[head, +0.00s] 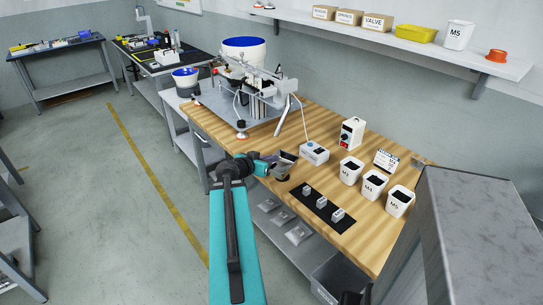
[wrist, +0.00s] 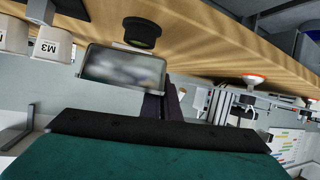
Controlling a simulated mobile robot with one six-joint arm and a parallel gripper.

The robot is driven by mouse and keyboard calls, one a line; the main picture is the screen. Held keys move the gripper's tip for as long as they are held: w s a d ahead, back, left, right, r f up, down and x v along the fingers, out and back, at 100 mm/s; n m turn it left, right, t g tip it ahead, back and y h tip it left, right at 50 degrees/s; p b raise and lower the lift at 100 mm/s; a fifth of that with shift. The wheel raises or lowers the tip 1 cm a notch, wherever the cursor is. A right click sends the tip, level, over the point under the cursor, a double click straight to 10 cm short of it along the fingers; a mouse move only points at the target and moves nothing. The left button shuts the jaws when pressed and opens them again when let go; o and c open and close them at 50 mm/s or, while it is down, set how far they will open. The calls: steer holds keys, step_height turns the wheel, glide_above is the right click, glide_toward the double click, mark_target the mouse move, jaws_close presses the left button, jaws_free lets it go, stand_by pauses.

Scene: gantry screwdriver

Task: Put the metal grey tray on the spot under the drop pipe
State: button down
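The metal grey tray (head: 287,157) is at the tip of my gripper (head: 268,162), above the wooden bench near its left edge. In the wrist view the tray (wrist: 122,70) shows as a shiny grey box with pale rims, clear of the bench top. The dark fingers of my gripper (wrist: 164,104) meet its near edge and appear closed on it; the exact contact is partly hidden. The feeder machine (head: 262,88) with its blue-and-white bowl stands farther back on the bench. I cannot make out the drop pipe or the spot under it for certain.
A black round object (wrist: 142,32) stands on the bench close to the tray. A black mat (head: 322,205) with small parts lies in front. White bins (head: 374,184) and a white control box (head: 314,153) are to the right. A grey metal column (head: 475,235) blocks the right foreground.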

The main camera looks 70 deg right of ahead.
steer(key=shift+w+a, duration=0.1)
steer(key=shift+w, duration=0.05)
steer(key=w+a+f+b, duration=0.1)
steer(key=w, duration=0.5)
steer(key=w+a+f+n+t+b, duration=0.1)
steer(key=w+a+f+b, duration=0.1)
steer(key=w, duration=0.4)
steer(key=shift+a+f, duration=0.15)
steer(key=shift+a, duration=0.05)
steer(key=shift+d, duration=0.1)
steer(key=p, duration=0.3)
glide_above(263, 152)
steer(key=w+a, duration=0.1)
steer(key=a, duration=0.3)
steer(key=shift+d, duration=0.1)
steer(key=shift+s+d, duration=0.1)
steer(key=shift+d, duration=0.5)
steer(key=shift+p+x, duration=0.55)
steer(key=shift+x, duration=0.8)
steer(key=shift+f, duration=0.2)
